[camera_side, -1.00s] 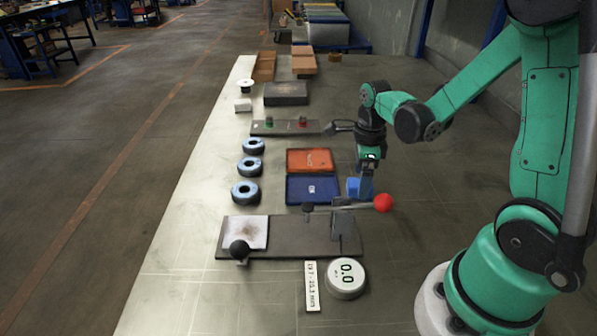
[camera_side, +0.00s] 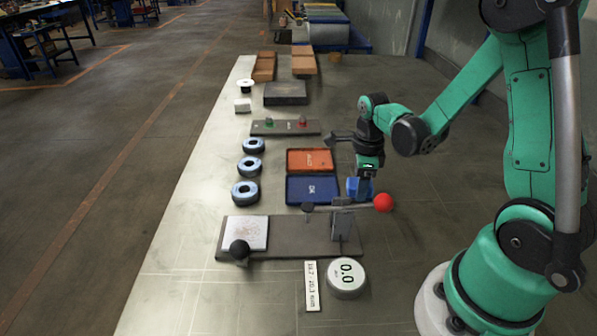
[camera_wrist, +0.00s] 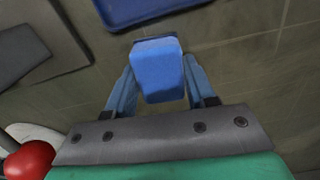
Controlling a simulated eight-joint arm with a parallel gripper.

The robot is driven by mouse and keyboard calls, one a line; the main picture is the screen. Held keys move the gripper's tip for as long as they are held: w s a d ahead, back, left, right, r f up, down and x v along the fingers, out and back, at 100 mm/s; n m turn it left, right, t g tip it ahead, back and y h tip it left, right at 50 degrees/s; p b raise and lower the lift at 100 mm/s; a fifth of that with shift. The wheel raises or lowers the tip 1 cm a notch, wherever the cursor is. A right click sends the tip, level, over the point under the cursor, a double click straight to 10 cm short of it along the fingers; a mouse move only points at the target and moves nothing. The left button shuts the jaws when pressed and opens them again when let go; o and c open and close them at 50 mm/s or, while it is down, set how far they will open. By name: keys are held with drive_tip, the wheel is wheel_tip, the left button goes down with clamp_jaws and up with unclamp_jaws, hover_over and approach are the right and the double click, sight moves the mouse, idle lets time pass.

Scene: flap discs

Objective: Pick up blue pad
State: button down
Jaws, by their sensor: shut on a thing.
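The blue pad (camera_wrist: 158,70) is a small block with rounded corners. It sits between the two fingers of my gripper (camera_wrist: 160,88) in the wrist view, and the gripper is shut on it. In the side view the blue pad (camera_side: 353,187) shows at the fingertips of my gripper (camera_side: 362,183), just right of the blue OK tray and behind the lever arm. The fingers partly hide it there. I cannot tell whether it touches the table.
The blue OK tray (camera_side: 313,201) and the orange tray (camera_side: 310,171) lie to the left. A lever with a red ball (camera_side: 383,203) stands close in front, on a grey plate (camera_side: 300,249). Several blue-black discs (camera_side: 246,193) lie further left. Table to the right is clear.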

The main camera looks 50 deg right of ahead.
drive_tip(key=shift+r, duration=0.1)
wheel_tip(320, 180, up, 20)
idle(0.6)
